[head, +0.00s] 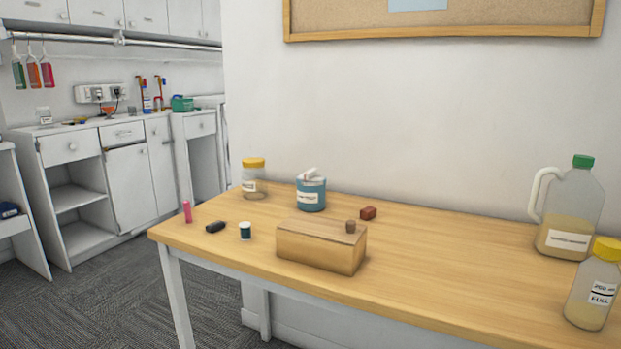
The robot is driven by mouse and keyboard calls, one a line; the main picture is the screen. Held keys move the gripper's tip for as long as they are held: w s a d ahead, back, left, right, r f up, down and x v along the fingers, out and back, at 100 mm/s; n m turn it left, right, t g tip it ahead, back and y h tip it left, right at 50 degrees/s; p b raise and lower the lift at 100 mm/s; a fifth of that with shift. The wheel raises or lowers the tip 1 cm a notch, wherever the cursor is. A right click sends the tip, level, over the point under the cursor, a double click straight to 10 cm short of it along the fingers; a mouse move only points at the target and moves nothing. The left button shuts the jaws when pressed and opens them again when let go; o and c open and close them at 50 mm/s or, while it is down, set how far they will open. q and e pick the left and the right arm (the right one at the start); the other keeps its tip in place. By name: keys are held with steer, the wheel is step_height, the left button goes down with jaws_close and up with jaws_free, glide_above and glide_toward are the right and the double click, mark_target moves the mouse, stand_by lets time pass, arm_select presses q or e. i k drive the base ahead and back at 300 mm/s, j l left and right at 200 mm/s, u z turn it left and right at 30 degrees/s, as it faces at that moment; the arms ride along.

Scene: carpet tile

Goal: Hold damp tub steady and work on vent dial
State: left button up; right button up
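A round blue tub (311,195) with a white label stands upright toward the back of the wooden table. A pale whitish piece (311,174) shows at its top; I cannot tell whether it is a lid, a dial or something sticking out. Neither of my grippers is in view, and nothing touches the tub.
The table (450,270) also holds a yellow-lidded jar (254,183), a reddish block (368,213), a small green-and-white container (245,231), a black item (215,227) and a pink stick (187,212). A jug (568,215) and bottle (594,290) stand right. The middle right is clear.

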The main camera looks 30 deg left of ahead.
mark_target(309, 176)
steer(key=j+z, duration=0.25)
steer(key=j, duration=0.95)
steer(key=j+z, duration=0.25)
steer(key=j, duration=1)
steer(key=k, duration=0.05)
